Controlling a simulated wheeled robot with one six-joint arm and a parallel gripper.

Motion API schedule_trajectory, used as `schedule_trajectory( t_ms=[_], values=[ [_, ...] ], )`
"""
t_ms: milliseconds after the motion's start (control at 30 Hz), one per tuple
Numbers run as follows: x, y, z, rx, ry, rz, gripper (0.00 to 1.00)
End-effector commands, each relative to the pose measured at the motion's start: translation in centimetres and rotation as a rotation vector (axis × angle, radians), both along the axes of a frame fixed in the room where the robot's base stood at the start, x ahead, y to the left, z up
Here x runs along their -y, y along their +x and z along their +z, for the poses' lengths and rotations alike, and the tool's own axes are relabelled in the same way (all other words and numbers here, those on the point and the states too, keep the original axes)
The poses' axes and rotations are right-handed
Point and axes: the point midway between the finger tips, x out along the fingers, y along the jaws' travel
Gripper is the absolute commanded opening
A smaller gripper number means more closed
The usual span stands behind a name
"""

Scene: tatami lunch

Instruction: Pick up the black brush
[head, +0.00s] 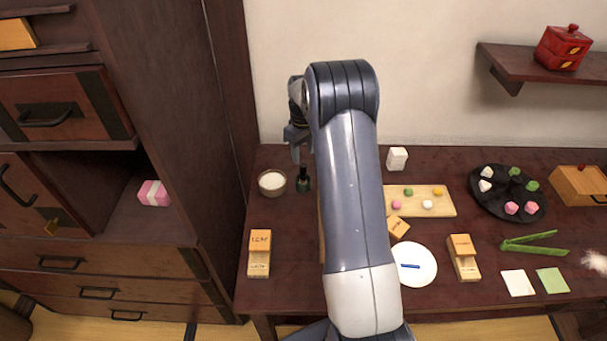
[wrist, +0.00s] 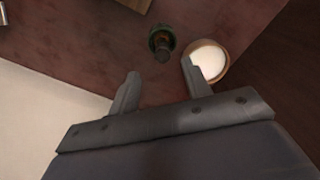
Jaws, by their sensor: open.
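A small dark upright thing, apparently the black brush (head: 304,174), stands in or on a dark green round base near the back left of the table. In the wrist view the brush (wrist: 162,54) is seen almost end-on, in front of the gap between the fingers, with the green base around it. My gripper (head: 296,152) points down over the back of the table, just behind and left of the brush. In the wrist view my gripper (wrist: 160,72) is open, its fingers apart with nothing between them. I cannot tell its exact height above the brush.
A bowl of white contents (head: 272,183) stands close left of the brush; in the wrist view the bowl (wrist: 209,62) is beside one finger. A white block (head: 397,158), a wooden board of sweets (head: 445,204) and a white plate (head: 425,278) lie to the right. The wall is close behind.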

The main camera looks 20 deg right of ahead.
Motion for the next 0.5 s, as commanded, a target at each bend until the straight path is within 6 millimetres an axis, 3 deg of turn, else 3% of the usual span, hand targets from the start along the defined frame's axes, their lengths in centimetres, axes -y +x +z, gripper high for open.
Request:
schedule_trajectory(
  t_ms=[267,500],
  values=[
    [-0.1,-0.2,-2.4,-0.001,0.001,0.0,0.46],
    [-0.3,-0.7,-5.9,-0.001,0.001,0.0,0.46]
  ],
)
